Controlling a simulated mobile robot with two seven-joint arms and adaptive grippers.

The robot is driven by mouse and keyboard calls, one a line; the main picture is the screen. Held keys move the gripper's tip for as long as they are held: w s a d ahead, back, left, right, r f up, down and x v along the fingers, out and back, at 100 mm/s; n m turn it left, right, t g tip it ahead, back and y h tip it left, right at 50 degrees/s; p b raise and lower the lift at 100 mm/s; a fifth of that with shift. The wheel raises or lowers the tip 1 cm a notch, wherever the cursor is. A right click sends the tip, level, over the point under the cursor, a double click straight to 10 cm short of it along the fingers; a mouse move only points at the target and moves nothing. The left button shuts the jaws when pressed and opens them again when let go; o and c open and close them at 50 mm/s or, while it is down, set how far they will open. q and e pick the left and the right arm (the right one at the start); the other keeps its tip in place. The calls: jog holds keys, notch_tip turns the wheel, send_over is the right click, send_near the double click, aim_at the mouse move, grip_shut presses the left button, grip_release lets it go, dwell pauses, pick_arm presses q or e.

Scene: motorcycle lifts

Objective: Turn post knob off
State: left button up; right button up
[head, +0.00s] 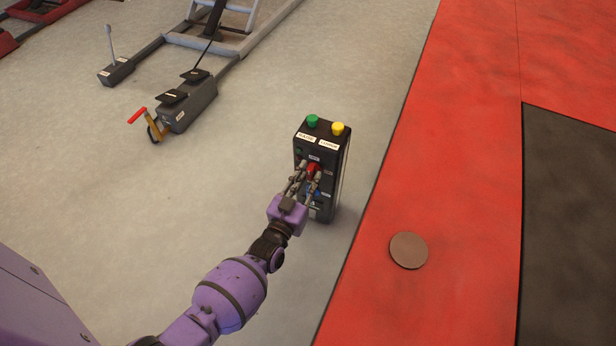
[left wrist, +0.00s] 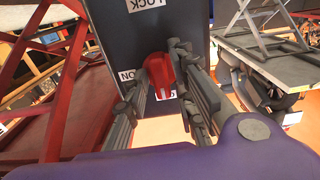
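A dark control post (head: 342,165) stands upright on the grey floor, with a green button (head: 312,120) and a yellow button (head: 338,128) on top. Its front carries a red knob (head: 313,168), which also shows in the left wrist view (left wrist: 160,77). My right gripper is out of view.
A blue part (head: 313,192) sits below the knob, partly behind my gripper. A round brown disc (head: 408,250) lies on the red floor. The floor around the post is clear.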

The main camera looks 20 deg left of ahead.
pick_arm(q)
jog(key=shift+o, duration=0.2)
jog(key=s, duration=1.2)
jog(key=shift+a, duration=0.25)
